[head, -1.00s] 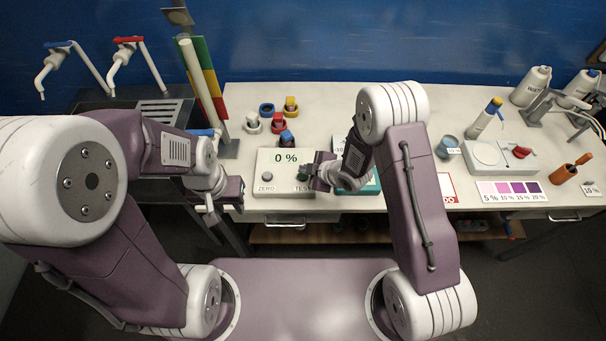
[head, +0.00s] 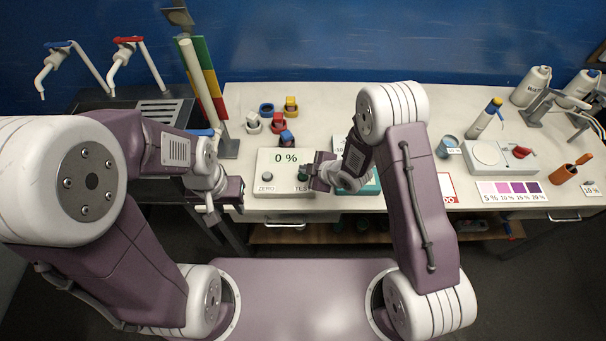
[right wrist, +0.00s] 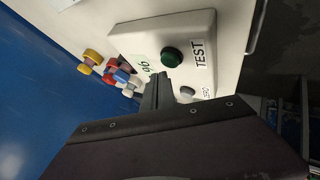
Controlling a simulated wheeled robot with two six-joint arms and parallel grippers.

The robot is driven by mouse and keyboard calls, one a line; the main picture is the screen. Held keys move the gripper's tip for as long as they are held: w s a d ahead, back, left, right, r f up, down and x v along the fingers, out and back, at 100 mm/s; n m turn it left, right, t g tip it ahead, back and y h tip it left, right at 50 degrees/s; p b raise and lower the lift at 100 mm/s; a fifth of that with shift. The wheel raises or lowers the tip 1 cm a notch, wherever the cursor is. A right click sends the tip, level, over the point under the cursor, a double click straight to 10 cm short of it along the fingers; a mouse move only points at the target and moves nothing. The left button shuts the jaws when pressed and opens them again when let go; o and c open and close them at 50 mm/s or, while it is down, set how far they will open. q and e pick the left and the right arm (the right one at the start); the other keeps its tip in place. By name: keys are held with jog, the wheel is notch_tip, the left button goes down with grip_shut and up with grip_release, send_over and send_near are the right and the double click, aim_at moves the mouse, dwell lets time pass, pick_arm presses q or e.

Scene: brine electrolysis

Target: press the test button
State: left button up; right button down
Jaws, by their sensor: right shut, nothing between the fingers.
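The grey ZERO button (head: 267,177) is to the left. My left gripper (head: 208,207) hangs by the bench's left end.
Several coloured rings or caps (head: 272,118) lie behind the tester. A teal-edged box (head: 361,183) stands to its right, partly behind my right arm. Farther right are a scale (head: 489,153), a bottle (head: 486,118) and a colour chart (head: 510,192). Taps stand over a dark sink at left.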

aim_at(305, 176)
jog(key=shift+f+b, duration=0.45)
jog(key=shift+b, duration=0.05)
jog(key=shift+f+b, duration=0.55)
dwell(0.5)
dwell(0.4)
jog(key=shift+r+p, duration=0.7)
jog(key=shift+r, duration=0.25)
notch_tip(305, 176, up, 5)
jog(key=p, duration=0.4)
jog(key=shift+r, duration=0.1)
dwell(0.3)
